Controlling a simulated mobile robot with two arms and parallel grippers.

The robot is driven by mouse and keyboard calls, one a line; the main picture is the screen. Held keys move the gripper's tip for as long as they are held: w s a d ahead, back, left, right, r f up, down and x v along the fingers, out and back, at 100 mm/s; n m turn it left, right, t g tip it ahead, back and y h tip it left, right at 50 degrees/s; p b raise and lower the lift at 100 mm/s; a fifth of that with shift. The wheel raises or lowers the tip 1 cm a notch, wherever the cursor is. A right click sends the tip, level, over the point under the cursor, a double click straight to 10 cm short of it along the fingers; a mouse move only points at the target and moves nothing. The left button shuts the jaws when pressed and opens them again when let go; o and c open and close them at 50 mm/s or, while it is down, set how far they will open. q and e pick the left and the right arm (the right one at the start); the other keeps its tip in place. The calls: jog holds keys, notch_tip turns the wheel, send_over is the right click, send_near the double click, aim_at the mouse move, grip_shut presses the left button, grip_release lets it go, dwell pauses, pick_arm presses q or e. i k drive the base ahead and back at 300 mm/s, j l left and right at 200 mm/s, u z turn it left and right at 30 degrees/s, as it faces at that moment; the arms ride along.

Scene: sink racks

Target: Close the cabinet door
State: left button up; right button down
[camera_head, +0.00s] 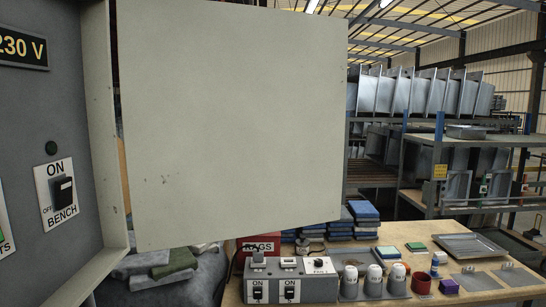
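The cabinet door (235,120) is a large flat pale-grey panel in the upper middle of the head view. It stands open, swung out to the right of the cabinet. The cabinet (60,110) is at the left edge, with a grey inner panel, a pale frame, a "230 V" label (22,47) and a "BENCH" switch (60,193). The door's left edge is near the cabinet frame's right side. No handle shows on the face of the door that I see. Neither of my grippers is in view.
A wooden workbench (400,240) at the lower right holds a switch box (290,281), white-topped containers (373,277), a metal tray (470,246) and stacked blue items (362,212). Folded cloths (172,262) lie below the door. Metal racks (450,145) stand behind.

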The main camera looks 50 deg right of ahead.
aim_at(234, 115)
jog(key=l, duration=0.4)
jog(key=k+l+u, duration=0.15)
jog(key=l, duration=0.7)
jog(key=k+l+u, duration=0.15)
jog(key=l, duration=0.7)
jog(key=k+l+u, duration=0.15)
jog(key=l, duration=0.65)
jog(key=k+u, duration=0.05)
